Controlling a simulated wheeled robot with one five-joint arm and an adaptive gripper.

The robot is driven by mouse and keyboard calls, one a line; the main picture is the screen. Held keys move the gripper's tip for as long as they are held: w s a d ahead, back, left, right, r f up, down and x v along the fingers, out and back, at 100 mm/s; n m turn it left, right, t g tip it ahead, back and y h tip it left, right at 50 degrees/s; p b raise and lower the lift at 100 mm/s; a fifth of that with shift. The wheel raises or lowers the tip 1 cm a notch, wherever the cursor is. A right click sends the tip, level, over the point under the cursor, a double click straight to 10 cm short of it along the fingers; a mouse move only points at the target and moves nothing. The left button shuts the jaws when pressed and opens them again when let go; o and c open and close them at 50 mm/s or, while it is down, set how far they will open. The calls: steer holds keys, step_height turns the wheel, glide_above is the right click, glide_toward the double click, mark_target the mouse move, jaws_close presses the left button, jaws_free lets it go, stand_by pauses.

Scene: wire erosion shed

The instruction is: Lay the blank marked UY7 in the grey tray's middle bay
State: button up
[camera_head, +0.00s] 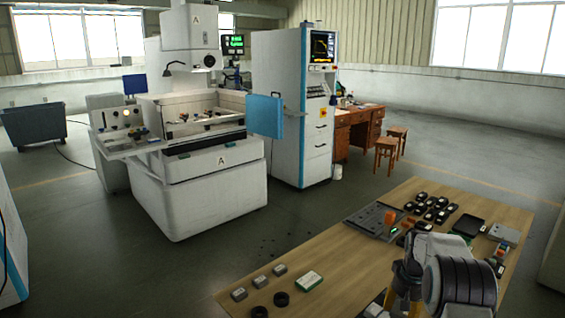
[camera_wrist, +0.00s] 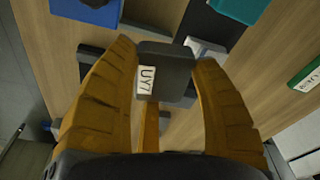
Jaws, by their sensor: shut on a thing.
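In the head view my gripper (camera_head: 401,278) is low at the right, over or beside the wooden table, and the blank cannot be made out there. A flat grey tray (camera_head: 366,220) lies on the table beyond my gripper, with an orange piece at its right side. Its separate bays are too small to tell apart.
The wooden table (camera_head: 340,262) holds several black blocks (camera_head: 433,205), a black tray (camera_head: 468,224) and a light grey box (camera_head: 504,235). Small grey blocks (camera_head: 260,282) and a green-edged white box (camera_head: 308,281) lie at the near left. Bare wood lies between these and the grey tray.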

steer(key=shift+n, duration=0.7)
steer(key=s+a, duration=0.1)
steer(key=a, duration=0.1)
steer(key=s+a, duration=0.1)
steer(key=a, duration=0.2)
steer(key=s+a+f, duration=0.1)
steer(key=a, duration=0.1)
steer(key=shift+a, duration=0.25)
steer(key=shift+n, duration=0.7)
steer(key=s+a, duration=0.2)
steer(key=s+a+f, duration=0.1)
steer(key=s+a, duration=0.1)
steer(key=a, duration=0.1)
steer(key=s+a+p, duration=0.1)
steer(key=s+a, duration=0.1)
steer(key=shift+s+a+f, duration=0.1)
steer(key=shift+a+f, duration=0.1)
steer(key=shift+a, duration=0.05)
steer(key=shift+s+a+f, duration=0.1)
steer(key=shift+s+a, duration=0.25)
steer(key=shift+s, duration=0.15)
